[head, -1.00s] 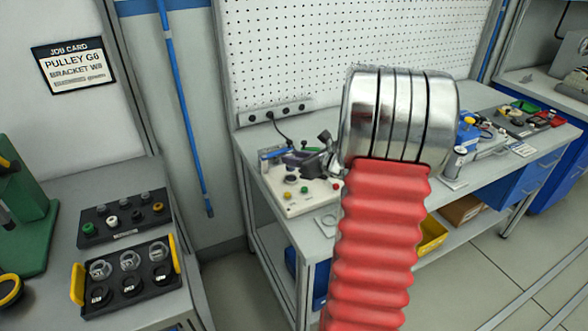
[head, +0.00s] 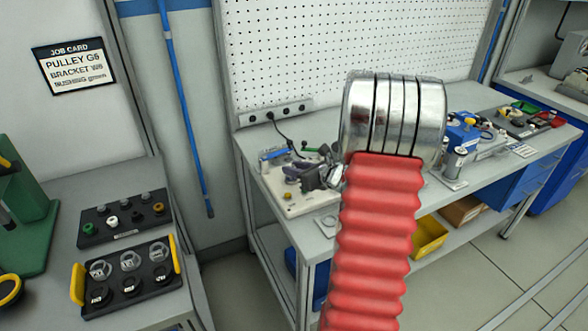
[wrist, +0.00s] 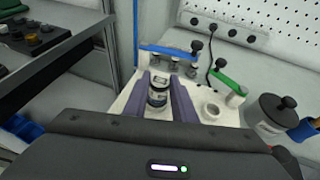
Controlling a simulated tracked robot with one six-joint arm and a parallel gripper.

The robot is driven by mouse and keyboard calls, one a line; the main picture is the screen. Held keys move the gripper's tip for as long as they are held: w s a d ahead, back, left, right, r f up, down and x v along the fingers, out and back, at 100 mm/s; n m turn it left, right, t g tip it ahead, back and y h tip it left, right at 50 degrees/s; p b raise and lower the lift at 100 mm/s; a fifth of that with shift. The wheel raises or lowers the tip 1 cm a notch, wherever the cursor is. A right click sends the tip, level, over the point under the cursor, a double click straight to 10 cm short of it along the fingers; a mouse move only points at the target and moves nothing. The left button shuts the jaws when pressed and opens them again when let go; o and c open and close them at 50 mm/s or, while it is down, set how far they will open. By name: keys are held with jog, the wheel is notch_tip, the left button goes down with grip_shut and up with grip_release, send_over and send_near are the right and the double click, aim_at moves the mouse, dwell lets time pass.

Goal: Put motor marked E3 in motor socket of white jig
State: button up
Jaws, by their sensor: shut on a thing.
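My gripper (wrist: 160,84) is shut on a small dark cylindrical motor (wrist: 157,97) with a pale label, held between its two purple-grey fingers. The label's marking is too small to read. The white jig (wrist: 125,108) lies under and around the fingers. An empty round ring (wrist: 210,108) is on the jig just right of the fingers. I cannot tell whether the motor's lower end touches the jig. In the head view my gripper (head: 308,176) is low over the white jig (head: 292,206), and the motor cannot be made out there.
A blue bar (wrist: 165,50) and several small posts line the jig's far side. A green lever (wrist: 228,82) stands at its right. A grey canister (wrist: 275,115) is farther right. A black tray (head: 125,282) of round parts is on the left bench.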

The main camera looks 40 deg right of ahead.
jog(key=o, duration=1.1)
jog(key=shift+f, duration=0.1)
jog(key=shift+s+r, duration=0.25)
jog(key=v, duration=1.1)
jog(key=shift+s+a+r, duration=0.1)
jog(key=shift+s, duration=0.15)
